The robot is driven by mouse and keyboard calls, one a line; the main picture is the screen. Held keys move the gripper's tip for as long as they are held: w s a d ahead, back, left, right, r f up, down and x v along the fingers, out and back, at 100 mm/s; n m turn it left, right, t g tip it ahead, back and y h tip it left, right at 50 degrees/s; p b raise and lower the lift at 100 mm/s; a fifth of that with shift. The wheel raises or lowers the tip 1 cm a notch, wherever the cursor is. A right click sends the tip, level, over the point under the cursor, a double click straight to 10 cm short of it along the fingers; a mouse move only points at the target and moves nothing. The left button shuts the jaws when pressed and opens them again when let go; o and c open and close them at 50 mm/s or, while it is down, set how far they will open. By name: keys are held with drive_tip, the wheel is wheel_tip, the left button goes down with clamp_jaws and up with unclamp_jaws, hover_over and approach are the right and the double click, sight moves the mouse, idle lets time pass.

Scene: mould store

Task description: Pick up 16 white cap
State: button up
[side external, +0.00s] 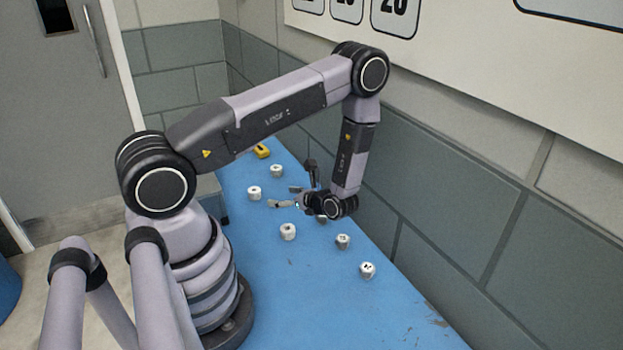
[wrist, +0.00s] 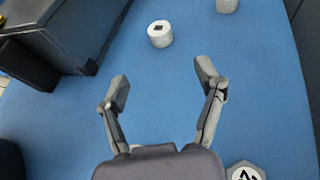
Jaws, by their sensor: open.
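Several white caps stand on the blue table. I cannot read which is 16. My gripper (side external: 284,196) is low over the table among them. In the wrist view my gripper (wrist: 162,78) is open and empty. A cap with a dark square mark (wrist: 160,34) stands ahead of the fingertips, apart from them. A cap with a black symbol (wrist: 245,171) is at lower right.
Another white cap (wrist: 227,5) is cut off at the top of the wrist view. A yellow object (side external: 262,151) lies at the table's far end. A tiled wall (side external: 450,215) borders the right side. The blue table (side external: 290,300) has clear room at the front.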

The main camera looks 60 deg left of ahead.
sight(258, 193)
drive_tip(key=x, duration=1.3)
drive_tip(key=shift+s+a, duration=0.1)
drive_tip(key=shift+a, duration=0.05)
drive_tip(key=c, duration=0.9)
